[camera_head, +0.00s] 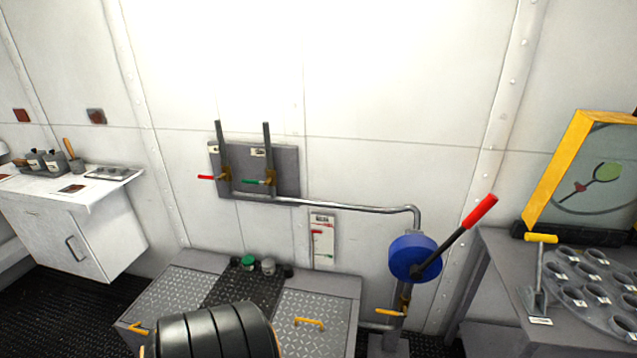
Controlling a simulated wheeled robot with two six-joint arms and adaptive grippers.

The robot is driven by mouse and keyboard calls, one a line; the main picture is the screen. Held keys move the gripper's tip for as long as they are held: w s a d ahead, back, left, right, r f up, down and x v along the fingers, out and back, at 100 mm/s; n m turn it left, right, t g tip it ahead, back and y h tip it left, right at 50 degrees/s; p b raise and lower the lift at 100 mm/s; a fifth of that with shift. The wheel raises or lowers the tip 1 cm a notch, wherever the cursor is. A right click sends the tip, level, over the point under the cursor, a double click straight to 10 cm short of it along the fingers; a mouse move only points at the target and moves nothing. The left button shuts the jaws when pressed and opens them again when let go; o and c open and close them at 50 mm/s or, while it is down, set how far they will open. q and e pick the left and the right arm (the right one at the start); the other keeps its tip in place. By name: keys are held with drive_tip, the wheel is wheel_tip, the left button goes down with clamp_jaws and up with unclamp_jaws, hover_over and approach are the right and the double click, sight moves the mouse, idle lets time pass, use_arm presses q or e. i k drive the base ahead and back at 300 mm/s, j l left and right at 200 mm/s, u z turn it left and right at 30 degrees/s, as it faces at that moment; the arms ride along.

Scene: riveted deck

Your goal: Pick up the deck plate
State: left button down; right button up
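A low grey platform stands against the wall at the bottom centre of the head view. Two diamond-tread metal plates lie flat on it: a left deck plate (166,297) and a right deck plate (322,305). Each has a yellow handle, one on the left plate (138,328) and one on the right plate (309,322). I cannot tell which plate the task means. A dark ribbed rounded shape in front hides part of the platform. Neither of my grippers is in view.
Between the plates lies a black mat (240,290), with a green-topped container (248,263) and a grey one (268,265) at its back. Right of the platform rises a blue wheel (411,257) with a red-handled lever (480,211). A white cabinet (75,240) stands left, a grey bench (490,260) right.

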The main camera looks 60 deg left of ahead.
sight(305, 324)
drive_tip(key=k+j+u, duration=0.15)
drive_tip(key=u, duration=0.25)
drive_tip(key=k+j+u, duration=0.35)
drive_tip(key=i+l+u, duration=0.1)
drive_tip(key=u, duration=0.75)
drive_tip(key=i+j+u, duration=0.25)
drive_tip(key=j, duration=0.15)
drive_tip(key=j+u, duration=0.2)
drive_tip(key=j, duration=0.25)
drive_tip(key=i, duration=0.05)
